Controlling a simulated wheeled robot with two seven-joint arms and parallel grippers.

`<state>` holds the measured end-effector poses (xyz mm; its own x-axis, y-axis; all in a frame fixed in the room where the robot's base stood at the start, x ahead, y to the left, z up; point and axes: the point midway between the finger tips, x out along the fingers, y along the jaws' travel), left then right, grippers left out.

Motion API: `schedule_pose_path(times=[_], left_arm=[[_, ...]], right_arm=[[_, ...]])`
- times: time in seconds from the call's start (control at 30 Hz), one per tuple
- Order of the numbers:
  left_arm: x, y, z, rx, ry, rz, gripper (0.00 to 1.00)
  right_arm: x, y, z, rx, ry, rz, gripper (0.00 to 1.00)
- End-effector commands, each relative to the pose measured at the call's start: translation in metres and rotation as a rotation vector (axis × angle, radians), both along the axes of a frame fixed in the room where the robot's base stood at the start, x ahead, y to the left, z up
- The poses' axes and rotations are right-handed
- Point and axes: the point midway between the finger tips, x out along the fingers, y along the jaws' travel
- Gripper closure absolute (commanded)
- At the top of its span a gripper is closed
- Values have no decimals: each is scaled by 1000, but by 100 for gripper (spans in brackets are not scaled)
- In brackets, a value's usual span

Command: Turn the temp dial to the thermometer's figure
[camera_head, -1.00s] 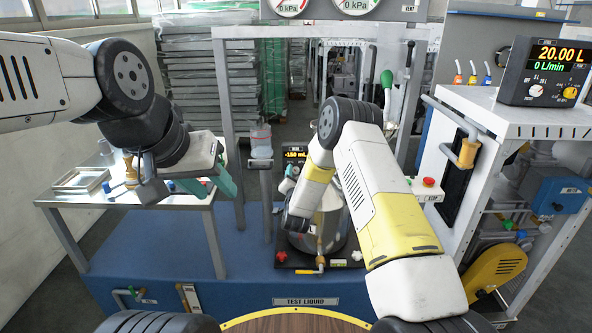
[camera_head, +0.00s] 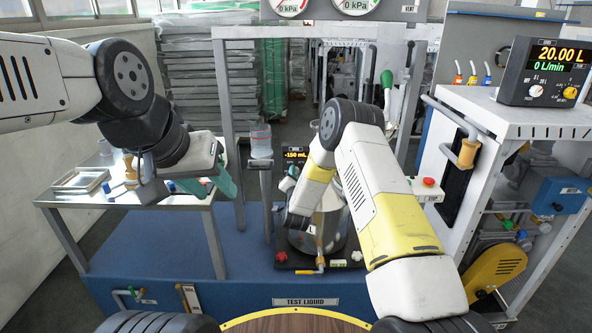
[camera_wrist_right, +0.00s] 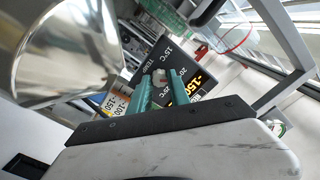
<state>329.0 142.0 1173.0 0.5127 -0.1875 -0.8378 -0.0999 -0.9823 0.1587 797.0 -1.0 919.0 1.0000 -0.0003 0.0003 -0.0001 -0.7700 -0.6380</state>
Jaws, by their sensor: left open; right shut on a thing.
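The temp dial (camera_wrist_right: 160,76) is a small grey knob on a dark panel marked TEMP, 15°C and 20 in the right wrist view. My right gripper (camera_wrist_right: 161,84) is shut on it, with one teal finger on each side. The dial's pointer and exact setting cannot be read. In the head view my right arm hides the dial and most of this gripper. The panel's orange display (camera_head: 295,155) reads -150 mL. My left gripper (camera_head: 208,184) is open and empty over the right end of the side table. I cannot make out a thermometer or its figure.
A shiny metal vessel (camera_wrist_right: 65,45) stands close beside my right gripper. The side table (camera_head: 170,220) holds a tray (camera_head: 80,181) and small items. A clear container (camera_head: 261,140) stands behind. At right, a meter (camera_head: 545,75) reads 20.00 L and 0 L/min.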

Motion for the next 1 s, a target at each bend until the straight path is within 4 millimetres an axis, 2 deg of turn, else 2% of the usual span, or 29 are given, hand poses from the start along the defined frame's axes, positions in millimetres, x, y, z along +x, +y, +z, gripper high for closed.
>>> schedule_pose_path(times=[0.27,1.0], left_arm=[[0,0,0,0,0,0,59],[0,0,0,0,0,0,59]], right_arm=[[0,-1,-1,165,2,-1,100],[0,-1,-3,863,3,-2,100]])
